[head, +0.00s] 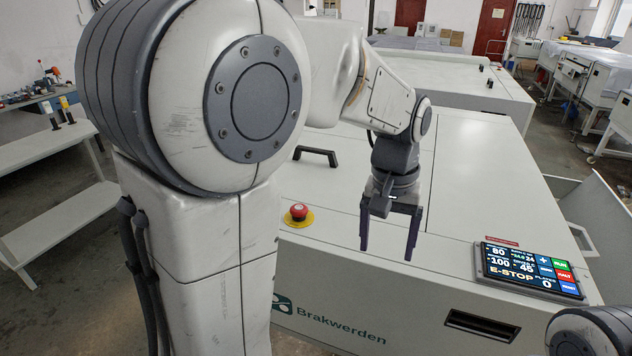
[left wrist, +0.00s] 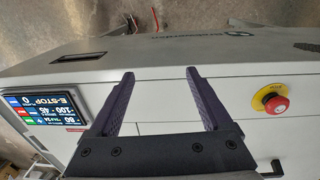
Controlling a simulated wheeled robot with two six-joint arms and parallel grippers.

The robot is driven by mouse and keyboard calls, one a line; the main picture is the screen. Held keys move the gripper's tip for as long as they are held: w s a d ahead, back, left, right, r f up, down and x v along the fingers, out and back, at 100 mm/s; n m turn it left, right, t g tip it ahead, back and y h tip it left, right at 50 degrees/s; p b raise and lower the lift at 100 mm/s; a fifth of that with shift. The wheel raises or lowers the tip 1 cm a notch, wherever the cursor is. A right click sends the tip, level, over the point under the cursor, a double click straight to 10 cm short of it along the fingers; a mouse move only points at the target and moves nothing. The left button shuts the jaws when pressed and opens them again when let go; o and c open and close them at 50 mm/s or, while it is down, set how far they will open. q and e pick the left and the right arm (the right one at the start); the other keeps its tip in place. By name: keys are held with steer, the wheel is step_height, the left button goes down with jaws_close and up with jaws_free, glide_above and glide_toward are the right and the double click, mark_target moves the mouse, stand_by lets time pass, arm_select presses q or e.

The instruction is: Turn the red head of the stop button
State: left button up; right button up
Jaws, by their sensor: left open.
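The stop button has a red head (head: 299,211) on a yellow round base (head: 305,222). It sits near the front edge of the machine's top in the head view, left of my left gripper. My left gripper (head: 388,246) hangs fingers-down over the machine's top, open and empty, apart from the button. In the left wrist view the red head (left wrist: 276,104) is to the right of my left gripper (left wrist: 154,78), outside the fingers. The display panel (head: 529,270) reads E-STOP; it also shows in the left wrist view (left wrist: 62,108). My right gripper is not in view.
The white machine top (head: 465,180) is mostly flat and clear. A black handle (head: 316,155) stands up behind the button. A dark slot (head: 482,325) is in the front face. Part of my right arm shows at the lower right.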

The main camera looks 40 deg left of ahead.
arm_select(q)
steer(key=w+a+r+n+p, duration=0.1)
steer(key=w+a+r+n, duration=0.15)
steer(key=a, duration=0.35)
steer(key=w+a+r+n+p, duration=0.1)
steer(key=w+a+r+n, duration=0.15)
steer(key=a, duration=0.35)
steer(key=n+p, duration=0.1)
steer(key=n, duration=0.3)
glide_toward(299, 207)
steer(key=shift+y, duration=0.3)
steer(key=f, duration=0.4)
steer(key=f+p, duration=0.1)
steer(key=f, duration=0.3)
steer(key=shift+w+d+f, duration=0.15)
steer(key=shift+w+d, duration=0.05)
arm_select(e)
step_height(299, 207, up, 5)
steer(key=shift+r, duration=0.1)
arm_select(q)
jaws_close()
